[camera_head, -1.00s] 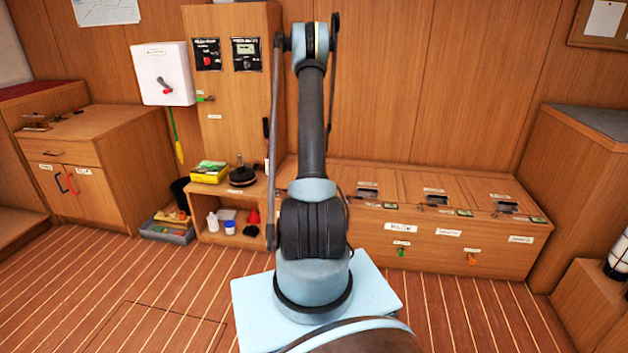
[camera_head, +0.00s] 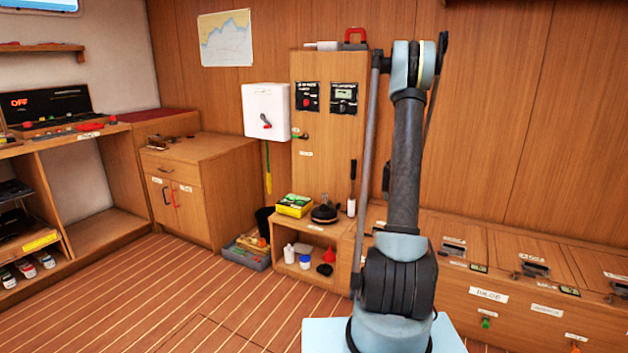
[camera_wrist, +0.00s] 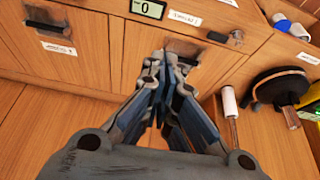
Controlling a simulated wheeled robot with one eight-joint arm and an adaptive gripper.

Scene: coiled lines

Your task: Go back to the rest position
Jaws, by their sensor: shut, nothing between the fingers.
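My gripper (camera_wrist: 165,72) shows in the wrist view with its fingers brought together and nothing between them. It hangs in front of wooden locker lids, apart from the black round-based object (camera_wrist: 282,88) at the right. In the head view my arm stands upright right of centre, over my pale blue base. My gripper itself cannot be made out there.
The long locker bench (camera_head: 491,296) runs along the wall at the right. A low shelf (camera_head: 311,232) carries a yellow box (camera_head: 294,205). A grey bin (camera_head: 247,254) stands left of it. A wooden cabinet (camera_head: 207,190) is further left. The striped floor is clear at front left.

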